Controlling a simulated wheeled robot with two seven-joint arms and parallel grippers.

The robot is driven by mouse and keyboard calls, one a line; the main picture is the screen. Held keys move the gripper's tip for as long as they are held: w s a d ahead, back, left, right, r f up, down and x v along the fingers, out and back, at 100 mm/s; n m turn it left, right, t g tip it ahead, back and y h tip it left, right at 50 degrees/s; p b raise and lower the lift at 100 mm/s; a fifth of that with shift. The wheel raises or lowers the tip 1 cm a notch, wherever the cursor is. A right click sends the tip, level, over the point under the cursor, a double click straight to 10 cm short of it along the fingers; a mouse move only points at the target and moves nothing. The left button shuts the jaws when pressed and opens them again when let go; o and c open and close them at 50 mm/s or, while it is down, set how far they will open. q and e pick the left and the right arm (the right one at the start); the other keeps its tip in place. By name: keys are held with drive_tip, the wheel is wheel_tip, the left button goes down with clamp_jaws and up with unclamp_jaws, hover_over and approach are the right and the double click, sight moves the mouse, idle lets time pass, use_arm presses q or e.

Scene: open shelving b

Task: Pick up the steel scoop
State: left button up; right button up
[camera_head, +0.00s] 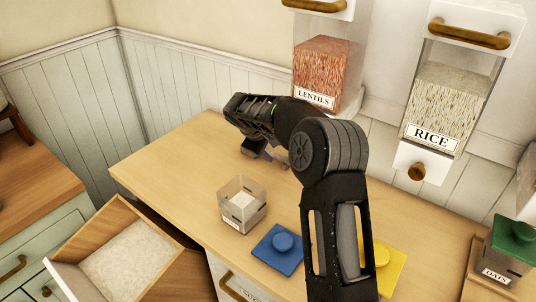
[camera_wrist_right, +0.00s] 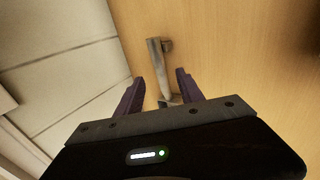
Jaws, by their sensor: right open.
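The steel scoop (camera_wrist_right: 158,66) lies on the wooden counter in the right wrist view, its grey handle running between and beyond my fingertips. Its lower part is partly hidden by the gripper body. My right gripper (camera_wrist_right: 155,77) is open, with one dark finger on each side of the scoop and a visible gap to each. In the head view my right gripper (camera_head: 262,150) points down at the counter's back part, and my arm hides much of that spot. Only a small grey bit of the scoop shows there. My left gripper is not in view.
A clear open container (camera_head: 242,205), a blue lid (camera_head: 279,248) and a yellow lid (camera_head: 388,268) are on the counter (camera_head: 180,170). Lentils (camera_head: 322,75) and rice (camera_head: 447,105) dispensers hang behind. An open drawer (camera_head: 72,262) juts out front left. A green-lidded oats jar (camera_head: 497,262) stands right.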

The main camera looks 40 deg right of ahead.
sight(276, 155)
drive_tip(key=p+x, duration=0.1)
drive_tip(key=x, duration=0.3)
drive_tip(key=shift+d+f, duration=0.15)
drive_tip(key=shift+f, duration=0.2)
drive_tip(key=shift+c, duration=0.5)
clamp_jaws()
